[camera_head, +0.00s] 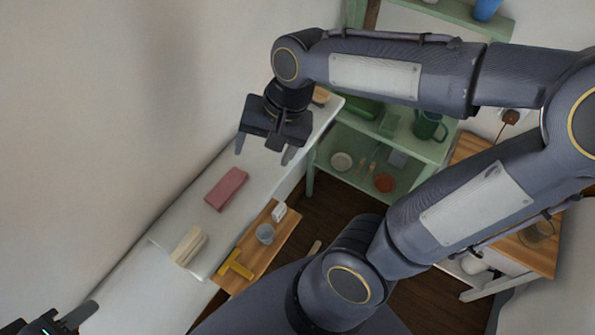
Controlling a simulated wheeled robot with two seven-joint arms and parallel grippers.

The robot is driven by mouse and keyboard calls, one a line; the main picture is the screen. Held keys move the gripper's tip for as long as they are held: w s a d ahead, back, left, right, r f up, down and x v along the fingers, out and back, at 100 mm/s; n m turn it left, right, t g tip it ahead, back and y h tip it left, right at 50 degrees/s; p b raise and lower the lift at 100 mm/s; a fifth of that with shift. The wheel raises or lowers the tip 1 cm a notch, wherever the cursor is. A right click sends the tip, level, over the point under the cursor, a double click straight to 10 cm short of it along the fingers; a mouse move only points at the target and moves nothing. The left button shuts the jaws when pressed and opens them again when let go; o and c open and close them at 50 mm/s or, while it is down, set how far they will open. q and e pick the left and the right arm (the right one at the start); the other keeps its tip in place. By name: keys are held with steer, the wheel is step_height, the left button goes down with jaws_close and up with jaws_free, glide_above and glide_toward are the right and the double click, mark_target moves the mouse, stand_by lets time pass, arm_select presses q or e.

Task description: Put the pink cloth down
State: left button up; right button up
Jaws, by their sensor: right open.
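The pink cloth (227,189) is a folded, flat block lying on the long white surface (265,172) along the wall. My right gripper (264,151) is above that surface, up and to the right of the cloth in the picture. Its two fingers are spread with nothing between them, and it is apart from the cloth. My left gripper (78,316) shows only in part at the lower left corner. One dark finger is visible, and the rest is cut off by the frame edge.
A cream folded cloth (189,245) lies nearer on the white surface. A wooden board (262,242) beside it holds a yellow object (236,266), a grey cup (265,233) and a small white item (279,211). A green shelf (333,133) with dishes stands behind.

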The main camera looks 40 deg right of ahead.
steer(key=s+d+n+t, duration=0.1)
steer(key=s+n+t, duration=0.2)
steer(key=s+n, duration=0.3)
steer(key=shift+s+d+f, duration=0.35)
steer(key=shift+s+f, duration=0.05)
steer(key=shift+s, duration=0.75)
